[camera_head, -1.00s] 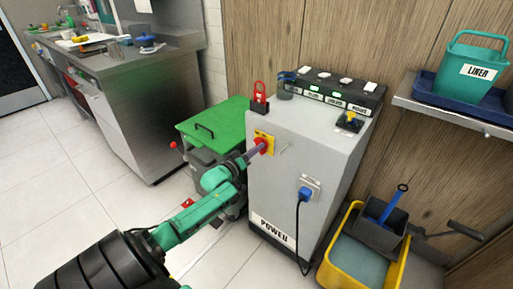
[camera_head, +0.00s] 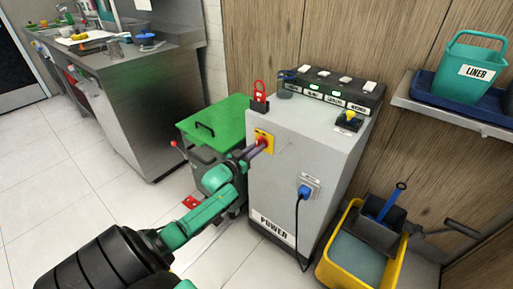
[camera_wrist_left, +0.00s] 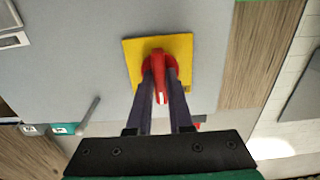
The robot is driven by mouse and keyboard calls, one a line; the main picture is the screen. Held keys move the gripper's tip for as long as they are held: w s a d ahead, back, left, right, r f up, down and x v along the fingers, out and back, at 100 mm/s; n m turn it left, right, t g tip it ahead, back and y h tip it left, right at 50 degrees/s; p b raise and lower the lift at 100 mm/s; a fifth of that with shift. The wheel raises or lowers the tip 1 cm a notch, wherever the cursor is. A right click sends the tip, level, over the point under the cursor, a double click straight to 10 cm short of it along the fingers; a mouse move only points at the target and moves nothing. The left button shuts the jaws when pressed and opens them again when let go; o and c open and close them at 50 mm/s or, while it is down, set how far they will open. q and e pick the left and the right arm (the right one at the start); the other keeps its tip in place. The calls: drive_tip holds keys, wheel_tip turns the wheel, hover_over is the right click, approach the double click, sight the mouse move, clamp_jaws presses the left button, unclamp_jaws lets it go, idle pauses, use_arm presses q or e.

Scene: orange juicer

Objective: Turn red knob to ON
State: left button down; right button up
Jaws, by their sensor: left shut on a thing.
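The red knob (camera_head: 266,144) sits on a yellow plate (camera_head: 262,135) on the side of the grey power cabinet (camera_head: 271,185). My left gripper (camera_head: 258,148) reaches it from the lower left and is shut on it. In the left wrist view the red knob (camera_wrist_left: 158,59) is between the two dark fingers (camera_wrist_left: 160,78), in front of the yellow plate (camera_wrist_left: 180,48). A white mark on the knob's handle points down in that view. The plate's lettering is too small to read. My right gripper is not in view.
A blue plug (camera_head: 305,192) with a hanging cable is on the cabinet's front. A green-lidded bin (camera_head: 218,125) stands behind my left arm. A yellow mop bucket (camera_head: 345,270) stands at the cabinet's right. A red lockout tag (camera_head: 259,90) stands on the cabinet's top.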

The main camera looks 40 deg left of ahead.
use_arm(q)
drive_tip(key=shift+f, duration=0.1)
idle(0.3)
drive_tip(key=c, duration=0.8)
unclamp_jaws()
drive_tip(key=shift+s, duration=0.15)
drive_tip(key=s+p, duration=0.2)
drive_tip(key=s, duration=1.2)
drive_tip(key=shift+s+d+p, duration=0.15)
drive_tip(key=shift+s+p, duration=0.05)
drive_tip(key=shift+p, duration=0.1)
